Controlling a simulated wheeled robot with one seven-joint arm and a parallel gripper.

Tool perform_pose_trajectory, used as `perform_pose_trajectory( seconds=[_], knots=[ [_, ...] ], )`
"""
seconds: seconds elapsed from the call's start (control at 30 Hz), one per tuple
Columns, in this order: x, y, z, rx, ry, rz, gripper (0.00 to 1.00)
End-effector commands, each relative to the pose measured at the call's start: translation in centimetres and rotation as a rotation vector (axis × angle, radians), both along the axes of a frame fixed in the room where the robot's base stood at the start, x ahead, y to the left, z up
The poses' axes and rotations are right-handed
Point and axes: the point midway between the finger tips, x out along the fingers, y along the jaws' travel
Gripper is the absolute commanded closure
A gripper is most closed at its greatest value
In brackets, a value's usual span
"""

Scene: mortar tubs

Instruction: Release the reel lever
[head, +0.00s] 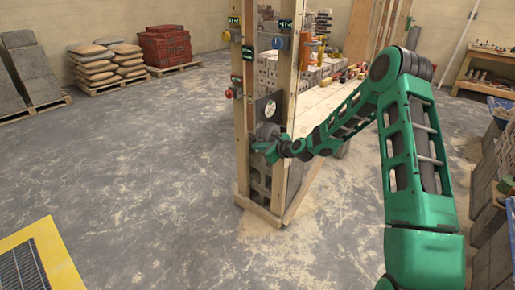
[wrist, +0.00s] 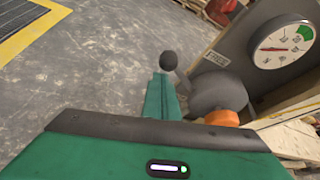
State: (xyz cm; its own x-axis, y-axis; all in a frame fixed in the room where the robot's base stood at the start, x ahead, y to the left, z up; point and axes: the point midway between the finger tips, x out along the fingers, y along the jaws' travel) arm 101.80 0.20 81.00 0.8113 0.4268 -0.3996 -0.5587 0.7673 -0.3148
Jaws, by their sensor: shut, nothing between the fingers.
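The reel lever shows in the wrist view as a dark round knob (wrist: 168,61) on a short grey arm that runs to a grey rounded reel housing (wrist: 215,92). An orange part (wrist: 222,117) sits at the housing's lower side. My gripper (wrist: 160,78) is shut and empty, its green fingertips just short of the knob. I cannot tell whether they touch it. In the head view my gripper (head: 262,149) is at the wooden post frame, beside the grey reel (head: 268,131). The lever is too small to make out there.
A round gauge (wrist: 283,46) with a green sector is on the panel beside the reel. The wooden frame (head: 242,100) carries small boxes and coloured knobs higher up. A yellow-edged grate (head: 62,262) lies at the lower left. The concrete floor left of the frame is clear.

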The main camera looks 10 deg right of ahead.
Motion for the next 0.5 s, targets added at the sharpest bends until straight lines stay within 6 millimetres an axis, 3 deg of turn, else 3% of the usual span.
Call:
perform_pose_trajectory(
  seconds=[0.23,0.5],
  knots=[
    [-0.1,-0.7,-3.5,-0.001,0.008,-0.002,1.00],
    [-3.4,-2.9,-1.4,-0.003,0.006,-0.003,1.00]
  ],
)
